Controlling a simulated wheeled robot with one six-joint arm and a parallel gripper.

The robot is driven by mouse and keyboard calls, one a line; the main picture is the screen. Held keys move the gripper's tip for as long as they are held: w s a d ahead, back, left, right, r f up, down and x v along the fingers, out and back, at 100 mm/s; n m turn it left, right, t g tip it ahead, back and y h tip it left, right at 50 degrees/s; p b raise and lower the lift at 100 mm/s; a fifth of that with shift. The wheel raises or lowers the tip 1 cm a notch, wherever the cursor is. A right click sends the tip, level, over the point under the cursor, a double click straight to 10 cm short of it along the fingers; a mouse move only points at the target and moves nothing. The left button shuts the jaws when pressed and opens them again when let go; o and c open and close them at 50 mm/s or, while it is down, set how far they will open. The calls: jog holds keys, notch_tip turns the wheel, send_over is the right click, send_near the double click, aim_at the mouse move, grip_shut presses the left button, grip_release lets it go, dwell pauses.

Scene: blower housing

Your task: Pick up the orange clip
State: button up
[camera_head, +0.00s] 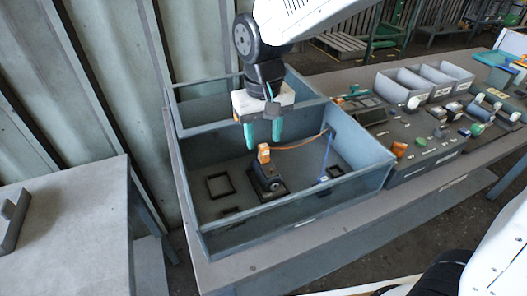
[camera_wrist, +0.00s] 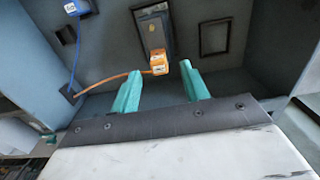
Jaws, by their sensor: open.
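The orange clip (camera_head: 264,152) sits on top of a dark block-like part (camera_head: 267,177) inside the grey-blue housing (camera_head: 215,241). An orange cable runs from the clip to the housing's wall. In the wrist view the clip (camera_wrist: 158,62) lies just beyond the fingertips, near the gap between them. My gripper (camera_head: 264,142) has two teal fingers pointing down, apart and empty, just above and around the clip's position in the head view. In the wrist view the open fingers (camera_wrist: 161,82) show nothing between them. Whether they touch the clip cannot be told.
A blue cable with a blue connector (camera_wrist: 80,8) is in the housing beside the orange cable. Square dark frames (camera_head: 220,186) lie on the housing floor. The housing's walls surround the gripper. Grey bins (camera_head: 408,85) and small parts stand on the bench at right.

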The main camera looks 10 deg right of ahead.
aim_at(264, 146)
notch_tip(264, 146, down, 4)
jog(key=shift+f, duration=0.2)
jog(key=c, duration=0.8)
jog(key=shift+c, duration=0.2)
